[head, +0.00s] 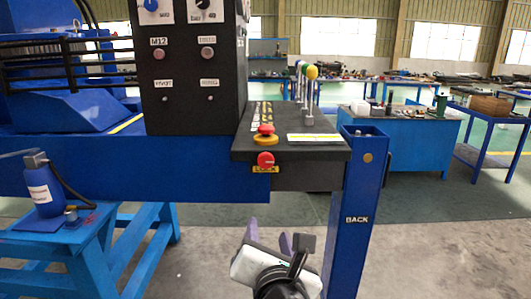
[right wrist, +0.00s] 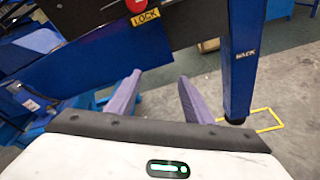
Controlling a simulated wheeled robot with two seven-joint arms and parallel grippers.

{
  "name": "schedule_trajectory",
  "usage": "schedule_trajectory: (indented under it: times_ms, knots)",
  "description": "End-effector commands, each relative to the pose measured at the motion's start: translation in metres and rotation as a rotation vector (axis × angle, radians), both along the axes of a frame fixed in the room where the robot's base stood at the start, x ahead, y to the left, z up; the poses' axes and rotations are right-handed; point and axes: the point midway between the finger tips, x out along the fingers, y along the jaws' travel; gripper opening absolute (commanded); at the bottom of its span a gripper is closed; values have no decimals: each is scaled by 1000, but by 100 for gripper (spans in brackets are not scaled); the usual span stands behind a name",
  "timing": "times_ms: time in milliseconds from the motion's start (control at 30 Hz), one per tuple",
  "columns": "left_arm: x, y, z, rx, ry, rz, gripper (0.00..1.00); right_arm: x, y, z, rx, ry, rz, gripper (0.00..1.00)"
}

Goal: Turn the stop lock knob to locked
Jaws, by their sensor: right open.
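The stop lock knob (head: 265,159) is a small red knob on the front face of the dark control box, just above a yellow LOCK label (head: 264,169). In the right wrist view the red knob (right wrist: 136,6) is cut by the top edge, with the LOCK label (right wrist: 145,18) below it. I cannot tell the knob's setting. My right gripper (head: 268,240) is below the knob and apart from it. Its two purple fingers are open with nothing between them, as the right wrist view (right wrist: 152,88) also shows. My left gripper is not in view.
A red mushroom button (head: 265,131) with a yellow collar sits on the box top above the knob. Levers with coloured balls (head: 311,73) stand behind. A blue post (head: 357,200) marked BACK stands right of my gripper. A blue bottle jack (head: 42,190) is at left.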

Motion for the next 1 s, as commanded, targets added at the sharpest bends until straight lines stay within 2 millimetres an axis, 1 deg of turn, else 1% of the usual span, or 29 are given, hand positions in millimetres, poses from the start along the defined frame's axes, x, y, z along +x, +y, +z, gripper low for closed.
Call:
schedule_trajectory:
  times_ms: [33, 100, 200, 267, 367, 467, 800, 900, 1000]
  knots:
    - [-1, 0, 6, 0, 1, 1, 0, 4, 3, 34, -126, -74, 7, 47]
    - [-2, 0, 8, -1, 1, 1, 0, 5, 5, 63, -274, -145, 5, 47]
    - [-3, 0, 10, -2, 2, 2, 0, 6, 6, 90, -418, -212, -7, 47]
    - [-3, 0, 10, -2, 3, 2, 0, 6, 6, 99, -468, -233, -14, 47]
    - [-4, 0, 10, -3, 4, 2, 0, 10, 6, 105, -507, -248, -20, 47]
    - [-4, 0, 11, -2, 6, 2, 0, 22, 5, 105, -512, -249, -21, 47]
    - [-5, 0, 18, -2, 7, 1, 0, 84, 5, 105, -507, -248, -20, 47]
    - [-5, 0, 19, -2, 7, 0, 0, 96, 6, 105, -506, -246, -18, 47]
    - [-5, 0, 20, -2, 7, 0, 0, 104, 6, 105, -504, -247, -18, 47]
